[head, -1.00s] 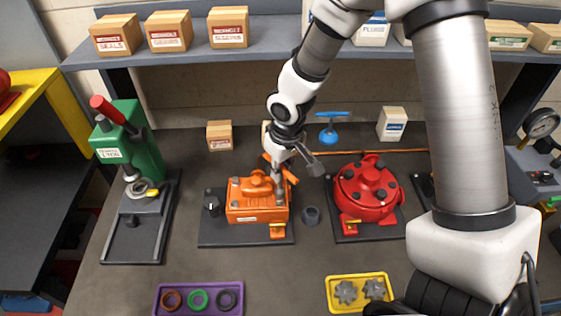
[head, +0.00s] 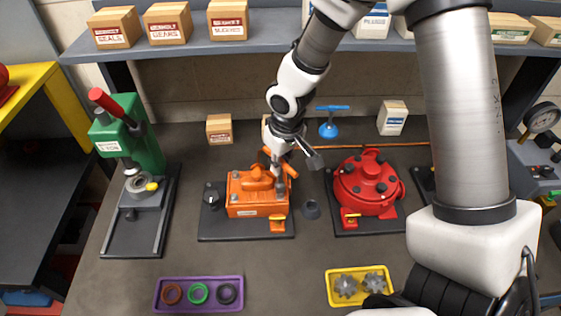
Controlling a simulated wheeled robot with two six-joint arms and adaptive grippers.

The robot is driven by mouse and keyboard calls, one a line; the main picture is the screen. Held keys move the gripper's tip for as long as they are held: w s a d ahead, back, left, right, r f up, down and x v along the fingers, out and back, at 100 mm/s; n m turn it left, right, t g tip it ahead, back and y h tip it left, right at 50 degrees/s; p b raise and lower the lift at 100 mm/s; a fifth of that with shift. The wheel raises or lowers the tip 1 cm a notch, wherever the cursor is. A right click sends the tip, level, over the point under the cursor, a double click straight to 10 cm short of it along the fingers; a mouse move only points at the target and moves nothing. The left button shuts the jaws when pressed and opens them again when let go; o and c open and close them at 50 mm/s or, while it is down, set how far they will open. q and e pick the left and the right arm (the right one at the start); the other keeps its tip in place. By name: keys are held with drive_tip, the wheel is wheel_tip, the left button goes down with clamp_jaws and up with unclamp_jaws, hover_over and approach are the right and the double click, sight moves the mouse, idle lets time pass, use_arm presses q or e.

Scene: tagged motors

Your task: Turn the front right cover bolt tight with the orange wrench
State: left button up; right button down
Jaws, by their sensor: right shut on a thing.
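The orange motor (head: 243,208) sits on a dark base plate (head: 212,226) in the middle of the bench, with grey bolts on its cover. My right gripper (head: 281,160) is above the motor's right rear part and is shut on the orange wrench (head: 291,170). The wrench slants, with its ends showing either side of the fingers. A grey bolt (head: 280,188) shows on the right side of the cover, just below the wrench. I cannot tell whether the wrench touches it. My left gripper is not in view.
A green press (head: 130,150) stands left. A purple tray (head: 184,308) of rings and a yellow tray (head: 335,300) of gears lie in front.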

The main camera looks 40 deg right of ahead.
drive_tip(key=shift+f, duration=0.1)
drive_tip(key=shift+f+b, duration=1.15)
